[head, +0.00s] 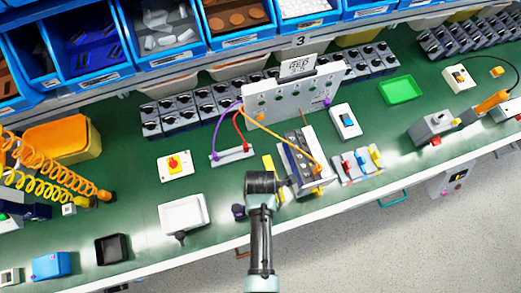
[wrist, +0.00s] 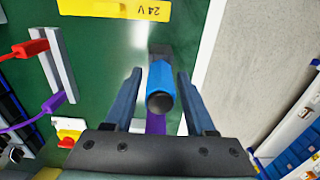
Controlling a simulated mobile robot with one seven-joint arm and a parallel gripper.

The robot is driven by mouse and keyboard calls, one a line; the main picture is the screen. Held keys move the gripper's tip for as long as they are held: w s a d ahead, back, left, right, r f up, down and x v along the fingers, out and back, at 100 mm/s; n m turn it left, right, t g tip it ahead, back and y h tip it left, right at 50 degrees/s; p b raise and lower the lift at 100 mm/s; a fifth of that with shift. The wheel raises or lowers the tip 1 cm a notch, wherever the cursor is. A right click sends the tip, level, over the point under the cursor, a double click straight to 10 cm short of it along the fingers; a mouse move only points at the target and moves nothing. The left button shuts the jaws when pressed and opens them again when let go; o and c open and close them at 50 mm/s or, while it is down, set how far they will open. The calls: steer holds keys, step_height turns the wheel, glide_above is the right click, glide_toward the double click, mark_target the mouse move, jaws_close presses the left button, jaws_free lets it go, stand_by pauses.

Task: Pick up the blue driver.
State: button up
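The blue driver (wrist: 161,82) shows in the wrist view, with its dark round handle end towards the camera. My gripper (wrist: 159,74) is open, with one finger on each side of the driver. A narrow gap shows between each finger and the handle, so I see no grip on it. In the head view my gripper (head: 264,183) is over the bench's front part and hides what is under it; I cannot make out this driver there. A purple object (wrist: 155,124) is partly visible below the handle in the wrist view.
A grey device with an orange cable (head: 299,163) stands right of my gripper. Bins line the back. The bench's front edge (head: 225,254) is near.

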jaws_close()
steer(key=shift+r, duration=0.2)
steer(key=shift+r+b, duration=0.3)
steer(key=shift+r, duration=4.55)
steer(key=shift+c, duration=2.4)
jaws_free()
jaws_close()
steer(key=shift+r, duration=0.1)
step_height(320, 180, up, 7)
steer(key=p, duration=0.8)
steer(key=shift+r, duration=0.15)
